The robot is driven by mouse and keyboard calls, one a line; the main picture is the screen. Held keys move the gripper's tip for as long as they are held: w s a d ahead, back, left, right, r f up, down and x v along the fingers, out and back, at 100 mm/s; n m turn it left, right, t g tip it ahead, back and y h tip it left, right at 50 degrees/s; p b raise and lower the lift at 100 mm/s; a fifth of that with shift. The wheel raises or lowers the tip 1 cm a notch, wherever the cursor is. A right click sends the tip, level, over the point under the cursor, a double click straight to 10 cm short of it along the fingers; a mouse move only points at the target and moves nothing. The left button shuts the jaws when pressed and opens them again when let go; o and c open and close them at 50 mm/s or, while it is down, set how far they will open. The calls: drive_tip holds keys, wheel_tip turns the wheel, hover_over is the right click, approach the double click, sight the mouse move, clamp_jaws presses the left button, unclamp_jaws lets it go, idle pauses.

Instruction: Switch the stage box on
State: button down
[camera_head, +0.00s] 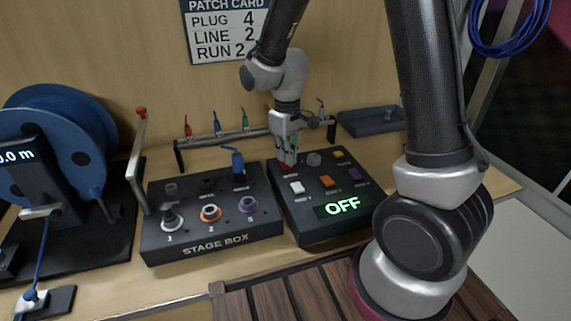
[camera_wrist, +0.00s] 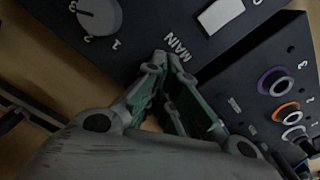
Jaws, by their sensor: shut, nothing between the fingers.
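The black control panel (camera_head: 318,234) beside the stage box shows a lit green OFF display (camera_head: 342,206). A red switch (camera_head: 282,168) is at its back left, partly hidden by my fingers. My gripper (camera_head: 288,162) points down at this switch with its fingers shut and empty. In the wrist view the fingertips (camera_wrist: 168,58) are next to the MAIN label (camera_wrist: 178,44); the red switch is hidden there. I cannot tell whether they touch it. The stage box (camera_head: 214,246) stands to the left, with numbered grey, orange and purple ring sockets and a blue plug (camera_head: 238,162) at its back.
White, orange, yellow and purple buttons and a grey knob (camera_head: 314,158) are close to my gripper. A rack (camera_head: 180,150) with coloured plugs stands behind. A blue cable reel (camera_head: 75,125) is at left, a dark tray (camera_head: 372,121) at back right.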

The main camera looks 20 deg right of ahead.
sight(287, 166)
drive_tip(key=shift+f, duration=0.9)
idle(0.3)
drive_tip(key=shift+r, duration=3.5)
drive_tip(key=s+d+r+m+t, duration=0.2)
drive_tip(key=s+d+r+m, duration=0.1)
drive_tip(key=s+d+r, duration=0.4)
drive_tip(key=s+d+r+m+t, duration=0.2)
drive_tip(key=s+d+r, duration=0.5)
drive_tip(key=s, duration=0.6)
drive_tip(key=shift+d+r+m, duration=0.4)
drive_tip(key=shift+r+m, duration=0.1)
drive_tip(key=shift+r, duration=0.4)
